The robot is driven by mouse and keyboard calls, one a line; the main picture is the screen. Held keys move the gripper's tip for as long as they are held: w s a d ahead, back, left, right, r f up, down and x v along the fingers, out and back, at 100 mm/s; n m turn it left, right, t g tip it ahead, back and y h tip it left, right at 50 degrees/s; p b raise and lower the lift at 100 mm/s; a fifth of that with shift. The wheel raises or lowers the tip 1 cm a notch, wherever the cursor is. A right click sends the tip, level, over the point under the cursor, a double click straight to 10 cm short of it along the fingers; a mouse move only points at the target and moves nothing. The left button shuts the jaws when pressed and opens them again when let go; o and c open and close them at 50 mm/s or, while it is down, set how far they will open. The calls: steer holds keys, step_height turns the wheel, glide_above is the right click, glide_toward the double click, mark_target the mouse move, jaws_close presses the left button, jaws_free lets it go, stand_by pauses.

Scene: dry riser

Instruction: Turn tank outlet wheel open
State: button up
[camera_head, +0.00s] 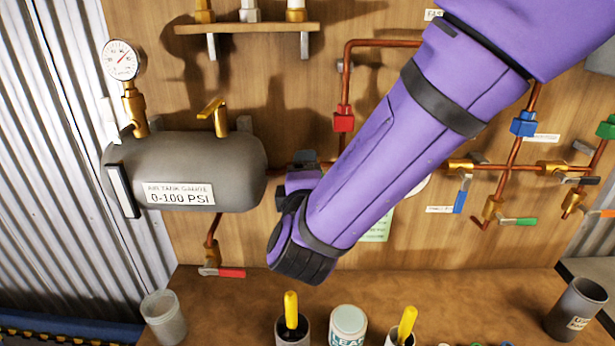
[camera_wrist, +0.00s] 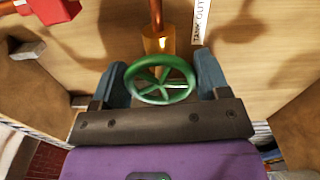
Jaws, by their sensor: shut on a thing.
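The tank outlet wheel (camera_wrist: 161,79) is a green spoked handwheel in the wrist view. A brass fitting (camera_wrist: 157,42) and a copper pipe stand just behind it. My gripper (camera_wrist: 160,82) is shut on the wheel, with one blue-grey finger on each side of its rim. A label reading "TANK OUT" (camera_wrist: 201,22) is partly cut off at the top. In the head view my purple arm hides the wheel and most of my gripper. The grey air tank (camera_head: 187,165), labelled 0-100 PSI, is to the left of my arm, with a pressure gauge (camera_head: 121,60) above it.
A red-handled valve (camera_head: 222,272) hangs below the tank. Copper pipes with blue-handled (camera_head: 460,201) and green-handled (camera_head: 519,221) valves are to the right.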

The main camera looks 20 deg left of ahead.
steer(key=n, duration=0.4)
steer(key=shift+n, duration=1.9)
steer(key=o, duration=0.9)
steer(key=v, duration=1.1)
